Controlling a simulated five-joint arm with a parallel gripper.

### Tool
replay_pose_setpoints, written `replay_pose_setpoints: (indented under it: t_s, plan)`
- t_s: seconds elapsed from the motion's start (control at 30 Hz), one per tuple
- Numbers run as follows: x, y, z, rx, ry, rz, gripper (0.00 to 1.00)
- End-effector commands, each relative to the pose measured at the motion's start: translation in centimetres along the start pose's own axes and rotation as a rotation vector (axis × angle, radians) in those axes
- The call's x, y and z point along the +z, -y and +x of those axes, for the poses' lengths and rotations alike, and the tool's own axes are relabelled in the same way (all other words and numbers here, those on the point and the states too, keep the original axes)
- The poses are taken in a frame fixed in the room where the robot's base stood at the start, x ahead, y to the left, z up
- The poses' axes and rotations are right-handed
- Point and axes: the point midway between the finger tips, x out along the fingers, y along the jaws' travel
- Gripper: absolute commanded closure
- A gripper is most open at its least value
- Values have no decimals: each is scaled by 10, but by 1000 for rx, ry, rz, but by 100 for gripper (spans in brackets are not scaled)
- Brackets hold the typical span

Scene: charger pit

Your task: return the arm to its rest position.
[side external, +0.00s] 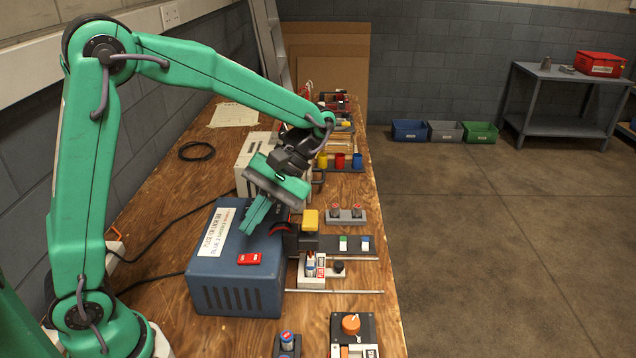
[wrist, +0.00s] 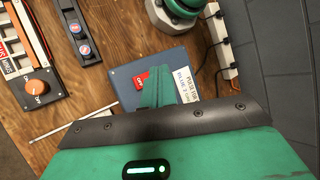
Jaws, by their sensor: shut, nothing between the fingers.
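My green arm rises from the left in the side external view and reaches over the wooden bench. My gripper (side external: 256,217) hangs above the blue box, fingers pointing down and left, shut and empty. In the wrist view my gripper (wrist: 157,88) shows as closed green fingers in front of the blue box. The blue box (side external: 240,296) carries a red switch (side external: 249,259) and a white label (side external: 219,232). The red switch also shows in the wrist view (wrist: 141,79), just left of the fingers. Whether the fingers touch the box cannot be told.
A yellow-topped part (side external: 310,219), a grey block with two red buttons (side external: 346,215) and an orange knob (side external: 351,323) stand right of the box. Coloured cups (side external: 340,161) stand farther back. A wall runs along the left. The floor (side external: 490,240) on the right is clear.

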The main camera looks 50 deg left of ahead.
Motion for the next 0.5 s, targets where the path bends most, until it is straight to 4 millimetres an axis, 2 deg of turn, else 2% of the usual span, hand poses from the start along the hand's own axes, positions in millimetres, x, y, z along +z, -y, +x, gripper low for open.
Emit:
replay_pose_setpoints:
  t_s: [0.27, 0.5]
  plan:
    - [1, 3, 0, 23, -17, 17, 100]
    - [7, 15, 0, 124, -106, 97, 100]
